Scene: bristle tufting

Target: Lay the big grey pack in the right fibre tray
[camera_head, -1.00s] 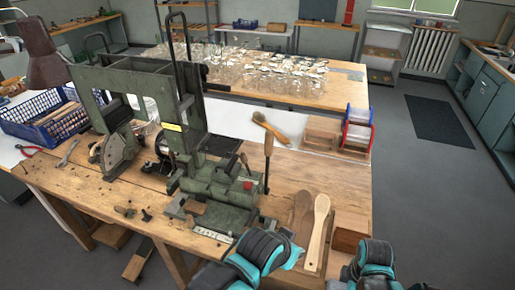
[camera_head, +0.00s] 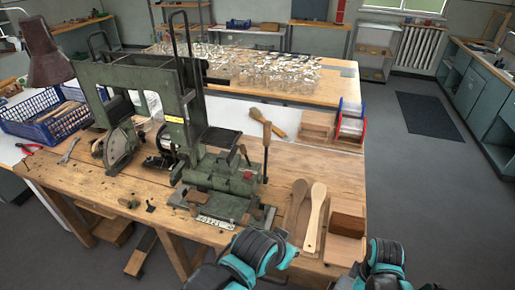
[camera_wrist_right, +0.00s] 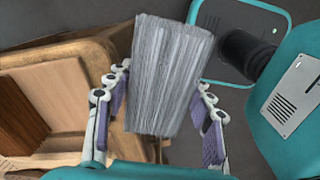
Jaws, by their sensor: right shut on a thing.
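The big grey pack (camera_wrist_right: 172,75) is a block of grey fibres in the right wrist view. My right gripper (camera_wrist_right: 163,115) is shut on it, with a purple-padded finger on each side. The pack hangs beside this tray, over dark floor in the picture. I cannot tell for sure which tray is the right one. My left gripper is out of view.
Two wooden brushes or paddles (camera_head: 314,215) lie just left of the front tray. A green machine (camera_head: 205,170) stands mid-bench. Floor is free right of the bench.

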